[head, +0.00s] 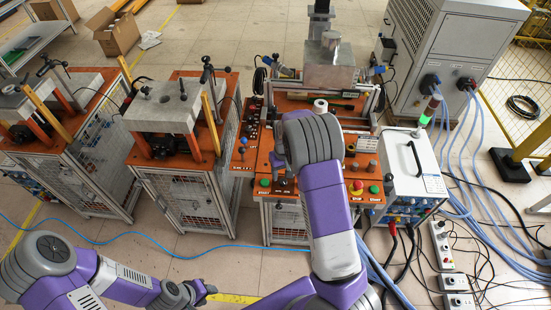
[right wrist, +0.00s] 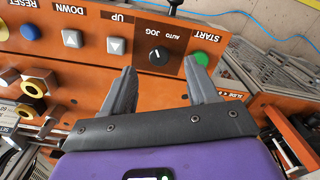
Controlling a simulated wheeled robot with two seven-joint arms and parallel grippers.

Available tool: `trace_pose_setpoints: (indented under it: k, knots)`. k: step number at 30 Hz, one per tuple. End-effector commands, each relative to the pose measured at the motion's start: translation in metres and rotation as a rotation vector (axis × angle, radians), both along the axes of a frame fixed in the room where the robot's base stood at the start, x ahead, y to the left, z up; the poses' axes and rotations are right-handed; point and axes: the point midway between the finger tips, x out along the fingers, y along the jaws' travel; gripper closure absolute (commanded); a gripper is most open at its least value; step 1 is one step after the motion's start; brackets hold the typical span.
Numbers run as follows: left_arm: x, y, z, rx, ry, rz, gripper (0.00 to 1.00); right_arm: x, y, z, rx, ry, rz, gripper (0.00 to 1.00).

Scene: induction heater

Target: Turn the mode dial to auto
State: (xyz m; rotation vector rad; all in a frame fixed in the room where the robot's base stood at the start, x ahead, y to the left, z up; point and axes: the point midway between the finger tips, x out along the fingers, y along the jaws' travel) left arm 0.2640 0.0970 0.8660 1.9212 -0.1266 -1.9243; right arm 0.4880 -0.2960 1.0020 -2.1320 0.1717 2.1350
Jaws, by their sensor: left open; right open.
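The mode dial (right wrist: 159,55) is a black round knob on the orange control panel, upside down in the right wrist view. AUTO and JOG labels sit beside it. A pale mark shows on its face; I cannot tell surely which label it points to. My right gripper (right wrist: 159,68) is open, its two grey fingers reaching toward the panel on either side of the dial, with nothing between them. In the head view my right forearm and wrist cover the dial and much of the panel (head: 248,150). My left gripper (head: 205,290) is open and empty, low at the left, away from the panel.
The green START button (right wrist: 201,59) is close to my right gripper's right finger. Grey UP (right wrist: 116,45) and DOWN (right wrist: 72,38) buttons lie left of the dial. A red stop button (head: 357,186) is at the panel's right. Cables (head: 470,200) and power strips (head: 441,245) spread over the right floor.

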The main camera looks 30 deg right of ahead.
Motion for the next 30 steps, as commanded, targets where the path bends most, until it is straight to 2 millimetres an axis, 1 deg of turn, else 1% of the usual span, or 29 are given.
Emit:
trace_pose_setpoints:
  k: [1, 2, 4, 12, 15, 18, 22, 28, 29, 30]
  knots:
    - [0.000, 0.000, 0.004, 0.000, 0.001, 0.001, 0.57, 0.003, -0.002, 0.010, -0.004, 0.000, 0.001, 0.41]
    - [0.000, 0.000, 0.005, 0.000, 0.001, 0.001, 0.57, 0.004, -0.003, 0.011, -0.004, 0.001, 0.001, 0.41]
    - [-0.001, 0.000, 0.004, 0.000, 0.001, 0.001, 0.57, 0.004, -0.004, 0.008, -0.005, 0.004, 0.000, 0.41]
    - [-0.001, 0.000, 0.004, 0.000, 0.002, 0.000, 0.57, 0.003, -0.005, -0.035, -0.006, 0.006, 0.000, 0.41]
    - [-0.001, 0.000, 0.005, 0.000, 0.002, 0.000, 0.57, 0.003, -0.004, -0.048, -0.005, 0.005, 0.000, 0.41]
    - [-0.001, 0.000, 0.005, 0.000, 0.001, 0.001, 0.57, 0.004, -0.004, -0.057, -0.004, 0.004, 0.001, 0.41]
    - [-0.001, 0.000, 0.005, 0.000, 0.001, 0.001, 0.57, 0.004, -0.004, -0.062, -0.005, 0.002, 0.000, 0.41]
    - [-0.001, 0.000, 0.005, 0.000, 0.001, 0.001, 0.57, 0.004, -0.004, -0.062, -0.005, 0.001, 0.000, 0.41]
    - [-0.001, 0.000, 0.005, 0.000, 0.001, 0.001, 0.57, 0.004, -0.004, -0.062, -0.005, 0.001, 0.000, 0.43]
    - [-0.001, 0.000, 0.005, 0.000, 0.001, 0.001, 0.57, 0.004, -0.004, -0.062, -0.005, 0.001, 0.000, 0.49]
